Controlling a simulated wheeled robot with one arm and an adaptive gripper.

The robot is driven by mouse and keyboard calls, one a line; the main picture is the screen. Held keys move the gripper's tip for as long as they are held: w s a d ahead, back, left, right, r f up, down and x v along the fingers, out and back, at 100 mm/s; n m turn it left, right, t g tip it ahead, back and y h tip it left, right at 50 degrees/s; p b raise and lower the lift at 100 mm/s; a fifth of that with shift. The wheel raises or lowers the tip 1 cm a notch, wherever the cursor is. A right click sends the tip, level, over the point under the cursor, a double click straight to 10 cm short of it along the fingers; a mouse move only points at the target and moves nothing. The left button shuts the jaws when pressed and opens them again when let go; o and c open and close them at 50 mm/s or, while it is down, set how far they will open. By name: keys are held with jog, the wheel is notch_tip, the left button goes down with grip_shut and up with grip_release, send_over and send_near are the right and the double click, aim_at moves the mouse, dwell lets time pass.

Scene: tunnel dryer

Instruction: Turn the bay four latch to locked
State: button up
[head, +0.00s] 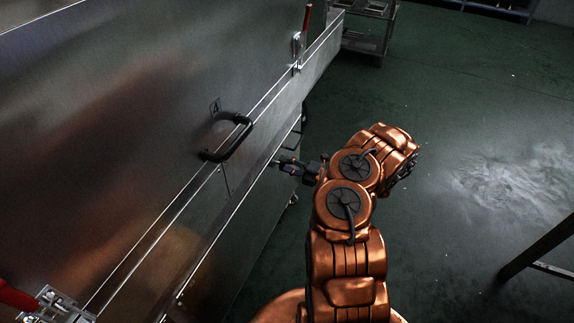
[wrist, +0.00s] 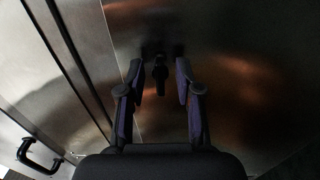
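The bay four latch shows in the wrist view as a small dark knob or lever (wrist: 160,72) on the metal panel. My gripper (wrist: 158,84) is open, one finger on each side of the latch, with gaps visible on both sides. I cannot tell how far the fingertips reach past it. In the head view my gripper (head: 281,163) is close to the metal front below the black handle (head: 240,133).
The dryer's metal wall (head: 110,110) fills the left. Red-handled clamps stand at its far end (head: 298,48) and near end (head: 50,306). A cart (head: 368,30) stands at the back. Green floor is open to the right, with a dark table leg (head: 535,248) at the edge.

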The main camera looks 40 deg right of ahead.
jog(key=v, duration=1.2)
jog(key=shift+f, duration=0.1)
